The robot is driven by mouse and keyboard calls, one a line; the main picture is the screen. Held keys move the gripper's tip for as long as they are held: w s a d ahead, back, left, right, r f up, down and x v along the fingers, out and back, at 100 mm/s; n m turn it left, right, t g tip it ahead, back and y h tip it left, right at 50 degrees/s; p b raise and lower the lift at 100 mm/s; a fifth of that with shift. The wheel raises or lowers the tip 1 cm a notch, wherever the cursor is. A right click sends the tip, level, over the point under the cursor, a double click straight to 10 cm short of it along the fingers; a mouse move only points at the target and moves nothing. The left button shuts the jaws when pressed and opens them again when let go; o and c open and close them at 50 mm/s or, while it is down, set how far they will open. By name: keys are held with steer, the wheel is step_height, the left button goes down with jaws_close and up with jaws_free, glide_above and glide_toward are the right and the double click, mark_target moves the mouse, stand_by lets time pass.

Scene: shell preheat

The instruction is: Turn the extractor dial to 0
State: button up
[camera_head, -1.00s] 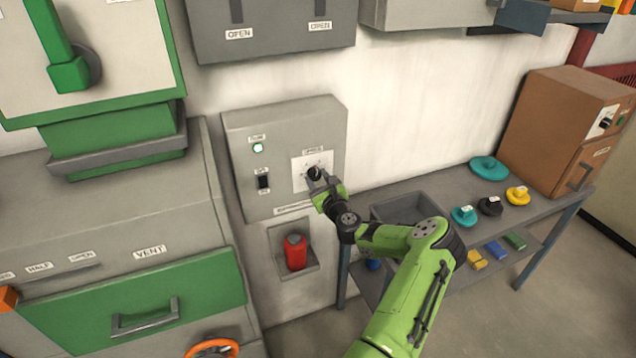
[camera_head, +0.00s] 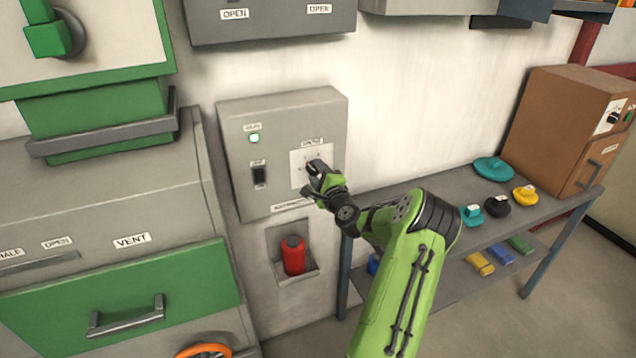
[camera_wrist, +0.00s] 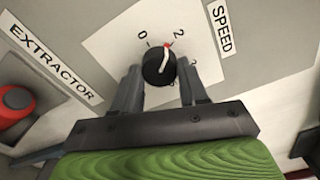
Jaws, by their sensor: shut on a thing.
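The extractor dial is a round black knob (camera_wrist: 159,68) with a white pointer line and a red tip, on a white plate (camera_wrist: 105,45) under the SPEED label (camera_wrist: 222,28). In the wrist view the red tip lies between the 0 and the 2, nearer the 2. My gripper (camera_wrist: 158,80) has one finger on each side of the knob and is shut on it. In the head view my gripper (camera_head: 316,172) is at the dial plate of the grey extractor box (camera_head: 240,195) and hides most of the knob.
On the box are a lit green lamp (camera_head: 254,138) and a black switch (camera_head: 260,175). A red canister (camera_head: 293,255) sits in a recess below.

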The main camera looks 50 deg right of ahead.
steer(key=n+b, duration=0.6)
steer(key=b, duration=0.1)
steer(key=shift+f, duration=0.15)
steer(key=n+b, duration=0.1)
steer(key=b, duration=0.1)
steer(key=n+b, duration=0.2)
steer(key=shift+r+n, duration=0.2)
steer(key=shift+n, duration=0.1)
steer(key=o, duration=1.1)
steer(key=shift+c, duration=0.2)
steer(key=shift+s+a+b, duration=0.1)
steer(key=shift+b, duration=0.2)
steer(key=b+v, duration=0.2)
steer(key=v, duration=1.3)
steer(key=shift+s+a+b, duration=0.15)
steer(key=shift+s+b, duration=0.05)
steer(key=shift+b, duration=0.15)
